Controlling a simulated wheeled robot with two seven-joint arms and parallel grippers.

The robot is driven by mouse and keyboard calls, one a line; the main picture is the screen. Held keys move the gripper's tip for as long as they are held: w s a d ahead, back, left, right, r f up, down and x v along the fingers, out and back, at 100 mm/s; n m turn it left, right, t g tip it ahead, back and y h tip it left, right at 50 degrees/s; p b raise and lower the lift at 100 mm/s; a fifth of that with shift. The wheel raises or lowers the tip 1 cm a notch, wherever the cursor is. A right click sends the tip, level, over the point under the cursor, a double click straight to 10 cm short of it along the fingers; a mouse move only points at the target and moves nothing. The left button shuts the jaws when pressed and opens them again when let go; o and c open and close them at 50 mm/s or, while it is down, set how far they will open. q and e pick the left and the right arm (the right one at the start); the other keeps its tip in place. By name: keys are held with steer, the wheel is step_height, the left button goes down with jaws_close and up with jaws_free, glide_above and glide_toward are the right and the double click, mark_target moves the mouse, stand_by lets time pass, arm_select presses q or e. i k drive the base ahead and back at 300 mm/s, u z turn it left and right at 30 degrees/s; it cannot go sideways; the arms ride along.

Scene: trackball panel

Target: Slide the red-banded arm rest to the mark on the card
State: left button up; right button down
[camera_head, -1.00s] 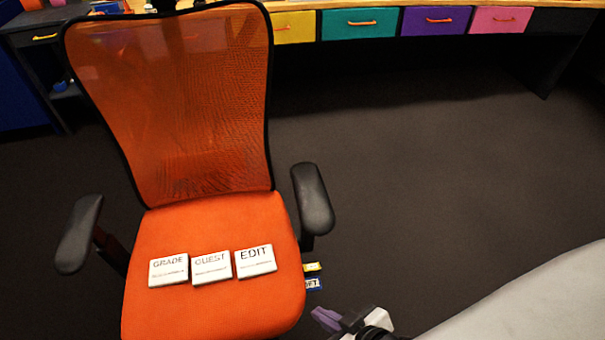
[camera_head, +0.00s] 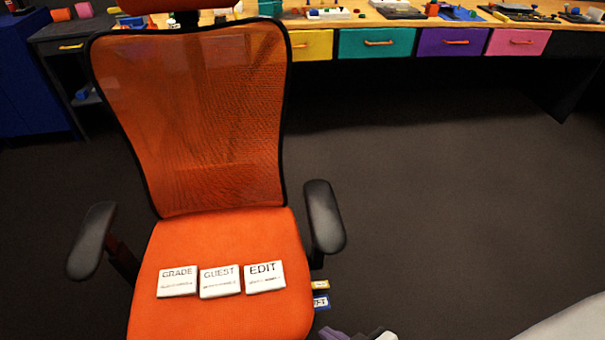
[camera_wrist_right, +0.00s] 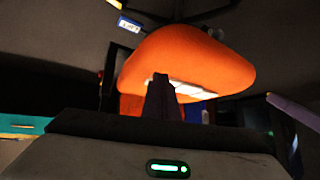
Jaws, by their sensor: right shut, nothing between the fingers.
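The orange chair has two dark arm rests. The left arm rest (camera_head: 91,241) has a reddish-brown part on its post (camera_head: 122,258); the right arm rest (camera_head: 324,217) shows no clear red band. White cards reading GRADE (camera_head: 177,281), GUEST (camera_head: 220,282) and EDIT (camera_head: 265,277) lie on the seat. A blue-and-white tag (camera_head: 321,303) and a yellow tag (camera_head: 319,285) show beside the seat's right edge. I cannot make out a mark. My right gripper (camera_head: 356,334) is barely in view, right of the seat; its shut, empty fingers (camera_wrist_right: 160,95) show in the wrist view. My left gripper is out of view.
The orange mesh backrest (camera_head: 190,120) stands behind the seat. A desk with yellow, teal (camera_head: 375,43), purple and pink drawers runs along the back, with small objects on top. The dark floor (camera_head: 440,190) right of the chair is clear.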

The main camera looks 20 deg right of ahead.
mark_target(328, 236)
steer(key=z, duration=0.95)
steer(key=k, duration=0.75)
steer(key=u, duration=1)
steer(key=i, duration=0.5)
steer(key=z, duration=0.05)
